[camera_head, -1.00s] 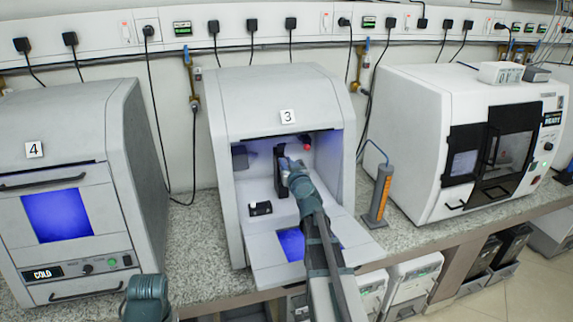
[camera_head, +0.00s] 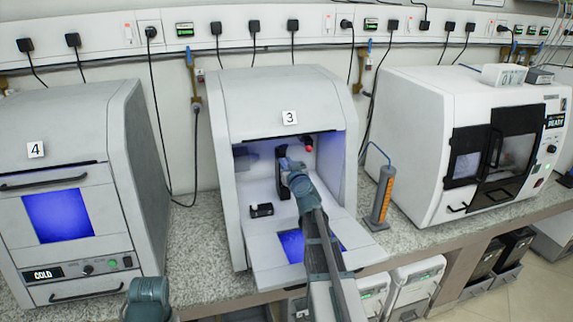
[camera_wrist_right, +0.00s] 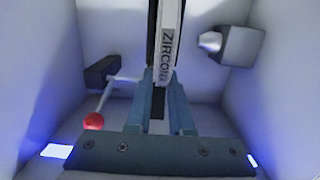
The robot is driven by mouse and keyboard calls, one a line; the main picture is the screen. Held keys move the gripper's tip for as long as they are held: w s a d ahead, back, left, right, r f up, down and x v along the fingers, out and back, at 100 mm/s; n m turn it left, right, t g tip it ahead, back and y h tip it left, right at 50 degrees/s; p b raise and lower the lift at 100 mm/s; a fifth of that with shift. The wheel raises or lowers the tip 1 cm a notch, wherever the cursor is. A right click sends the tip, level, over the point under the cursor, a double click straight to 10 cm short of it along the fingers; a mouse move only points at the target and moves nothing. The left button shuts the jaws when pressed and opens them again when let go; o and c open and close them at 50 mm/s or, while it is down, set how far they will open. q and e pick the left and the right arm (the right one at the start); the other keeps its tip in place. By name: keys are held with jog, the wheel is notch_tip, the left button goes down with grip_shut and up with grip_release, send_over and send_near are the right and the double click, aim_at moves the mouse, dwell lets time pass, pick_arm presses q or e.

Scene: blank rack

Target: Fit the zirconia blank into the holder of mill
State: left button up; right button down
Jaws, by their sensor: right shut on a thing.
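My right gripper (camera_head: 287,163) reaches into the open chamber of mill 3 (camera_head: 228,100). In the right wrist view, its fingers (camera_wrist_right: 160,98) are shut on the zirconia blank (camera_wrist_right: 166,55), seen edge-on and upright with its printed label facing me. A dark upright strip runs along the left of the label; I cannot tell whether it is the holder or part of the blank. In the head view, a dark upright piece (camera_head: 281,181) stands at the gripper, and I cannot tell whether the blank is seated.
Inside the chamber are a red-knobbed lever (camera_wrist_right: 93,121), a grey block with a nozzle (camera_wrist_right: 240,45) and a small black box (camera_head: 261,210). The lowered door (camera_head: 270,277) lies under my arm. An orange-grey cylinder (camera_head: 381,195) stands right of the mill.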

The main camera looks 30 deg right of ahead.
jog(key=shift+w+d+f, duration=0.1)
jog(key=shift+w+f, duration=0.05)
jog(key=shift+w, duration=0.2)
jog(key=c, duration=0.7)
grip_release()
jog(key=shift+s, duration=0.1)
jog(key=p+v, duration=0.1)
jog(key=v, duration=1.2)
jog(key=shift+s+a, duration=0.2)
jog(key=shift+s, duration=0.15)
jog(key=shift+a, duration=0.1)
